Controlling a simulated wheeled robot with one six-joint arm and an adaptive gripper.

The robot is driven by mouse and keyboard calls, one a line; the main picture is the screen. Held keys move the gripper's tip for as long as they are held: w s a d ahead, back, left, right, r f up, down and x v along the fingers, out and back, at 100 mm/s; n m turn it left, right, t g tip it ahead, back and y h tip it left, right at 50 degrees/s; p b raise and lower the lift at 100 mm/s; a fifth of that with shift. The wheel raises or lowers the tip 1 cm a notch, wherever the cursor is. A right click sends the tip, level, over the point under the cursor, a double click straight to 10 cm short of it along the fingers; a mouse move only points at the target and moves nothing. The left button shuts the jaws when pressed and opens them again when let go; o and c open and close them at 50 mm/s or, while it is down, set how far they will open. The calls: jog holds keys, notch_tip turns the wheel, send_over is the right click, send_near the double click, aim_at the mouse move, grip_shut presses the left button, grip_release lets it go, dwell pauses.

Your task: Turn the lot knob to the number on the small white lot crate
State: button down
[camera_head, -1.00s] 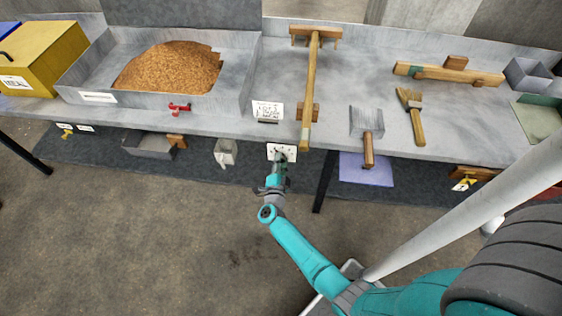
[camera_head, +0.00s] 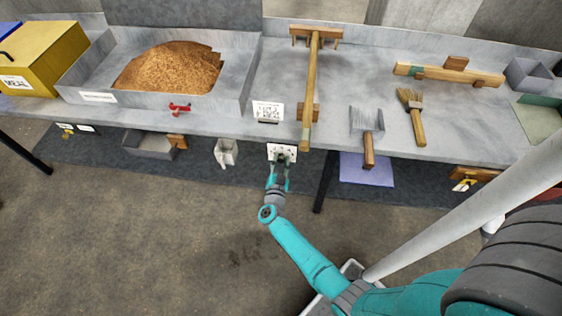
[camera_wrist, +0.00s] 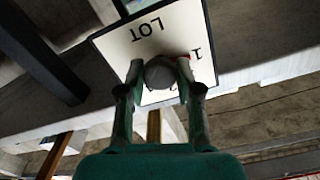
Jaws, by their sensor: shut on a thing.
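The lot knob (camera_wrist: 160,73) is a round grey knob on a white plate marked "LOT" and a "1"; other marks on the plate are hidden. A bit of red shows beside the knob, near the "1". The white plate (camera_head: 288,148) is on the front of the bench, below the top. My gripper (camera_wrist: 159,76) is shut on the knob, one green finger on each side. It also shows in the head view (camera_head: 280,163) in front of the plate. I cannot make out a small white lot crate with a readable number.
A white card (camera_head: 268,109) stands on the bench (camera_head: 220,127) above the plate. A grain tray (camera_head: 130,107) is at left. A white scoop-like thing (camera_head: 224,157) hangs left of the plate.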

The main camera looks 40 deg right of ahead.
dwell(0.4)
jog(key=c, duration=0.8)
grip_release()
jog(key=shift+a, duration=0.15)
jog(key=v, duration=1.2)
jog(key=shift+s, duration=0.1)
jog(key=s+a+r+n+t+y, duration=0.1)
jog(key=s+a+r+n+y, duration=0.3)
jog(key=s+r, duration=0.4)
jog(key=s+a+r+n+t+y, duration=0.1)
jog(key=s+a+r+n+y, duration=0.4)
jog(key=s, duration=0.8)
jog(key=s+a+r+n+t+y, duration=0.1)
jog(key=s+a+r+n+y, duration=0.3)
jog(key=s+r, duration=0.7)
jog(key=shift+a+r+n+t+y, duration=0.4)
jog(key=shift+r+n+y, duration=0.1)
jog(key=shift+n+y, duration=0.15)
